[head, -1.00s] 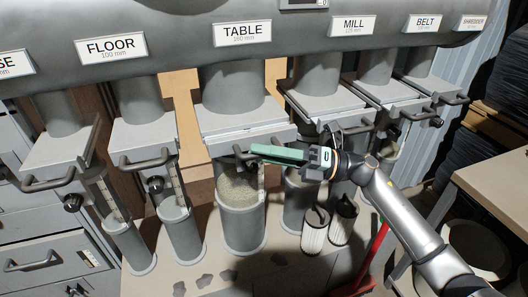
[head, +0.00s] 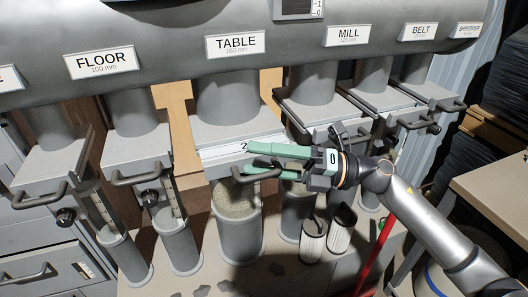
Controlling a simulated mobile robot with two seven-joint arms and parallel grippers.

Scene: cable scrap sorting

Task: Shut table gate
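The table gate (head: 222,148) is a flat grey slide under the pipe with the TABLE sign (head: 235,45). A pale strip with a partly covered mark runs along its front. Its dark bar handle (head: 243,178) sticks out below the front edge. My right gripper (head: 250,160) comes in from the right with two green fingers spread apart, one above the other. The fingertips are at the handle, the lower one overlapping the bar in the picture. I cannot tell whether they touch it. My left gripper is not in view.
Similar gates with handles stand on both sides, under the FLOOR sign (head: 98,62) and the MILL sign (head: 348,36). Two pleated filter cartridges (head: 313,240) and a red post (head: 378,255) stand lower right.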

